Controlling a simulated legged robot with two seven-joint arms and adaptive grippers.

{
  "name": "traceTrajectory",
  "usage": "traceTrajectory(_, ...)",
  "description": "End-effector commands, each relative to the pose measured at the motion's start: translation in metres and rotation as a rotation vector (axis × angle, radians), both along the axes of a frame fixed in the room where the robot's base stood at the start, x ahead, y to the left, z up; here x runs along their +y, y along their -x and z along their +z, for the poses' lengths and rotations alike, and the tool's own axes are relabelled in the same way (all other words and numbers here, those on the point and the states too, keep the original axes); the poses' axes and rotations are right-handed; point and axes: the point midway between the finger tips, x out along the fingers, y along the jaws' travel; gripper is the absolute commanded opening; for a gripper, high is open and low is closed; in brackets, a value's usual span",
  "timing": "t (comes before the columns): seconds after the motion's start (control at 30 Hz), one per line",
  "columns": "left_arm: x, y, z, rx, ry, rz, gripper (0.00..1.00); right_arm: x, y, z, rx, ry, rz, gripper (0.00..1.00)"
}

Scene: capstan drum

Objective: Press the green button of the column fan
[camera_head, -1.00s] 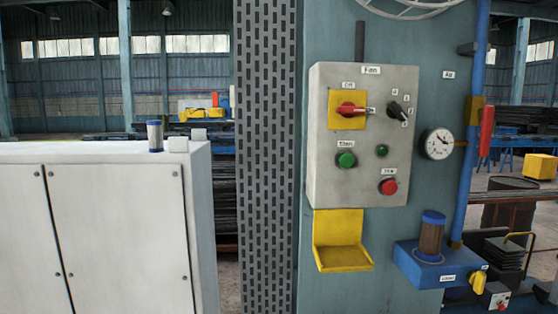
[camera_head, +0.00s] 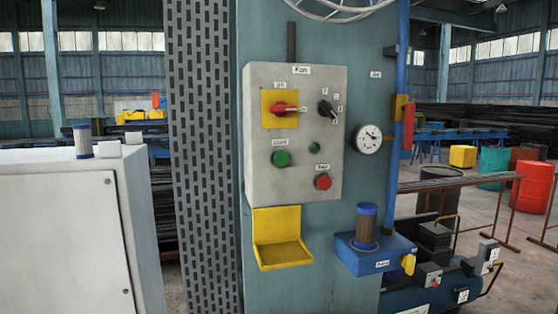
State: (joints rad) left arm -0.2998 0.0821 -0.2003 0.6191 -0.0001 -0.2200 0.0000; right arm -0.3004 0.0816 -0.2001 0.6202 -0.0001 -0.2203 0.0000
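The grey fan control box (camera_head: 257,185) is mounted on the teal column (camera_head: 350,240) near the middle of the view, under a "Fan" label (camera_head: 301,70). The large green button (camera_head: 281,158) is at the box's lower left, under a "Start" label. A smaller green round piece (camera_head: 315,147) sits to its right. A red button (camera_head: 323,182) is at the lower right. A red rotary handle (camera_head: 285,108) sits on a yellow plate, and a black selector knob (camera_head: 328,110) is at the upper right. Neither of my grippers is in view.
A yellow tray (camera_head: 280,240) juts out below the box. A blue unit (camera_head: 375,254) with a cylinder, a gauge (camera_head: 367,139) and a blue pipe (camera_head: 396,130) stand to the right. A white cabinet (camera_head: 70,230) is at the left, beside a perforated panel (camera_head: 205,160).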

Motion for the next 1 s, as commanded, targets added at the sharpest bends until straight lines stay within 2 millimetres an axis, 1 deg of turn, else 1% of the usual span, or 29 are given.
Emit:
traceTrajectory(0.03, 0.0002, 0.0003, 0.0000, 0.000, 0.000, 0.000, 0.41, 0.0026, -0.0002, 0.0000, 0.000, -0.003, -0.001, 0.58)
traceTrajectory(0.07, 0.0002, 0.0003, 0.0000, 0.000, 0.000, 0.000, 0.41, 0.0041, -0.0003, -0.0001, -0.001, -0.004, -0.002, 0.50)
traceTrajectory(0.1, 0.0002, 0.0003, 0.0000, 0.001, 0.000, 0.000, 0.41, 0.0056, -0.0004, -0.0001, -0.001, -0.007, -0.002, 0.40)
traceTrajectory(0.17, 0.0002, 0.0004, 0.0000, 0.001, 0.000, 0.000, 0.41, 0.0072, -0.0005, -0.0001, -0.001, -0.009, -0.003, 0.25)
traceTrajectory(0.2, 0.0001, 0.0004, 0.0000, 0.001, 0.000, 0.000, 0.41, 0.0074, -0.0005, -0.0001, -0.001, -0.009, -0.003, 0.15)
traceTrajectory(0.27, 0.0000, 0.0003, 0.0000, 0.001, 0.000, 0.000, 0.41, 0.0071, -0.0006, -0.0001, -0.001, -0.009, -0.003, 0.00)
traceTrajectory(0.7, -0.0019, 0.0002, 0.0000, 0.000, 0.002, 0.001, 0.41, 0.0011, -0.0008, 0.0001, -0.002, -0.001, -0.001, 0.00)
traceTrajectory(1.0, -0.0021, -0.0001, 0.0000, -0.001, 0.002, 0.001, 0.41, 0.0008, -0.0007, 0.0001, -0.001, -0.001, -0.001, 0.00)
